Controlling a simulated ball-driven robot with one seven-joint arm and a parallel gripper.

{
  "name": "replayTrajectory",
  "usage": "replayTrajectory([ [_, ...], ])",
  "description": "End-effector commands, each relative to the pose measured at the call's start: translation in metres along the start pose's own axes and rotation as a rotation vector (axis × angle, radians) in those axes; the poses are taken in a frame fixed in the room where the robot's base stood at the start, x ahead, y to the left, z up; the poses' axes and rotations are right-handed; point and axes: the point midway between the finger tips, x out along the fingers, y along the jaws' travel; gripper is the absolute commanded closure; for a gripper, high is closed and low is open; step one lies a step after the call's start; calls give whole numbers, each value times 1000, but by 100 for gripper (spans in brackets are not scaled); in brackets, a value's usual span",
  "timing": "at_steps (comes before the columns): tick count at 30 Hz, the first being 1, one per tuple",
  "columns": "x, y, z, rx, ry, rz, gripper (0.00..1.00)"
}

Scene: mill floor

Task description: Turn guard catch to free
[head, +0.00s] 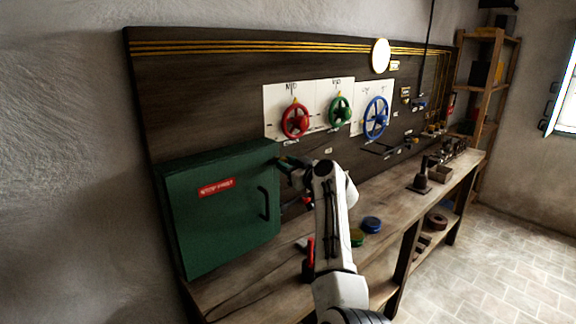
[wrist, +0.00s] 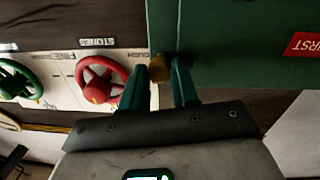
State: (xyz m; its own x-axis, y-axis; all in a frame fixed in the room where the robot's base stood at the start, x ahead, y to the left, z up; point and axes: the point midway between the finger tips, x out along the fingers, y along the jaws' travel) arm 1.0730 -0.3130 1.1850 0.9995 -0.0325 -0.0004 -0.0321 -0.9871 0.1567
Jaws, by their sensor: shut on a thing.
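The green guard box (head: 218,208) is mounted at the left of the dark board, with its door shut, a black handle and a red label. It also shows in the wrist view (wrist: 235,65). The guard catch (wrist: 158,68) appears as a small brass-coloured knob at the box's edge, between the fingers of my gripper (wrist: 161,72). My gripper is shut on it. In the head view my gripper (head: 288,166) is at the box's upper right edge, and my arm hides the catch there. Which way the catch is turned cannot be told.
Red (head: 295,120), green (head: 340,110) and blue (head: 376,117) handwheels stand out from the board right of my gripper. The wooden bench (head: 245,290) runs below, with a blue round item (head: 371,224) and a black stand (head: 421,178). Tiled floor is clear at the right.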

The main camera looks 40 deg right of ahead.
Motion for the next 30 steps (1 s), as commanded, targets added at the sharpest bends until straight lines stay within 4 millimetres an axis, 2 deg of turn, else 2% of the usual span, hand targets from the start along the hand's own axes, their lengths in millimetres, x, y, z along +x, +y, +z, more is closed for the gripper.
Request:
replayTrajectory([
  [1, 0, 0, 0, 0, 0, 0, 87],
  [5, 0, 0, 0, 0, 0, 0, 100],
  [17, 0, 0, 0, 71, -5, -1, 100],
  [30, 0, 1, -1, 429, -29, -4, 100],
])
